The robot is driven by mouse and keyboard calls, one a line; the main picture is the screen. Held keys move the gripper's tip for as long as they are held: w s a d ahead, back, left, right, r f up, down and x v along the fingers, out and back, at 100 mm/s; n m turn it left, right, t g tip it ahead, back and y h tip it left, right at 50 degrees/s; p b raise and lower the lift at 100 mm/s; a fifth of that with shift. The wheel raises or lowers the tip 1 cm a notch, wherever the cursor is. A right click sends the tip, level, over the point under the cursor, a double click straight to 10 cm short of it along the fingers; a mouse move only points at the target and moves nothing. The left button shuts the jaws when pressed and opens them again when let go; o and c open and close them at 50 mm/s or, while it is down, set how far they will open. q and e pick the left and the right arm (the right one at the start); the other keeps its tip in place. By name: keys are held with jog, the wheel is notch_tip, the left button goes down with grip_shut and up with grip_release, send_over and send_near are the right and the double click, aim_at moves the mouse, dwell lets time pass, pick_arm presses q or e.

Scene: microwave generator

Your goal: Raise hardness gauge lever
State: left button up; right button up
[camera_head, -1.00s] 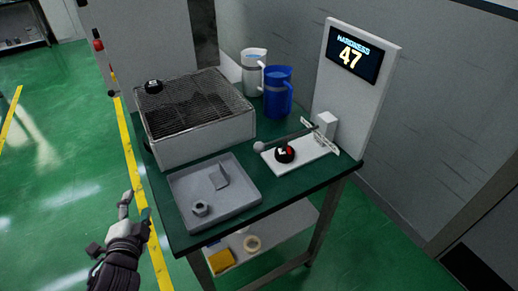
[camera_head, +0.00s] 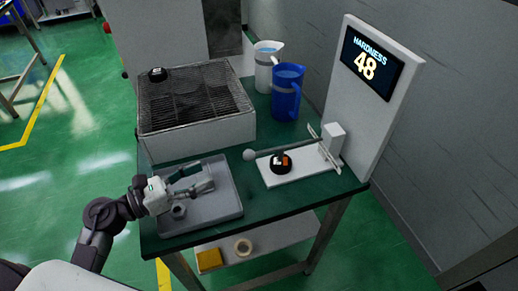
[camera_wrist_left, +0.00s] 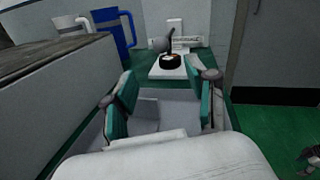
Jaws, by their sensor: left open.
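The hardness gauge (camera_head: 372,80) stands at the right end of the green table, its screen reading 48. Its lever, a grey rod with a round knob (camera_head: 249,154), reaches left from the white post, low over the white base plate (camera_head: 298,174). A black round piece (camera_head: 281,162) with an orange and white top sits on the plate under the lever. My left gripper (camera_head: 203,179) is open and empty over the grey tray, left of the knob and apart from it. In the left wrist view the knob (camera_wrist_left: 159,45) shows beyond the open fingers (camera_wrist_left: 160,105).
White (camera_head: 265,65) and blue (camera_head: 287,92) jugs stand at the back.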

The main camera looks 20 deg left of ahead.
aim_at(249, 155)
pick_arm(q)
jog(key=shift+w+d+r, duration=0.1)
jog(key=shift+w+d, duration=0.1)
jog(key=shift+d, duration=0.05)
jog(key=p+x, duration=0.2)
jog(key=x, duration=0.3)
jog(key=shift+r, duration=0.2)
jog(key=x, duration=0.2)
jog(key=p+x, duration=0.1)
jog(key=x, duration=0.1)
jog(key=p+x, duration=0.1)
jog(key=x, duration=0.2)
jog(key=shift+f, duration=0.25)
jog(key=shift+w+d+f, duration=0.1)
jog(key=shift+w+d, duration=0.2)
pick_arm(e)
jog(key=r, duration=0.2)
jog(key=s+a+r, duration=0.1)
jog(key=r, duration=0.1)
jog(key=shift+s+a, duration=0.1)
pick_arm(q)
grip_shut()
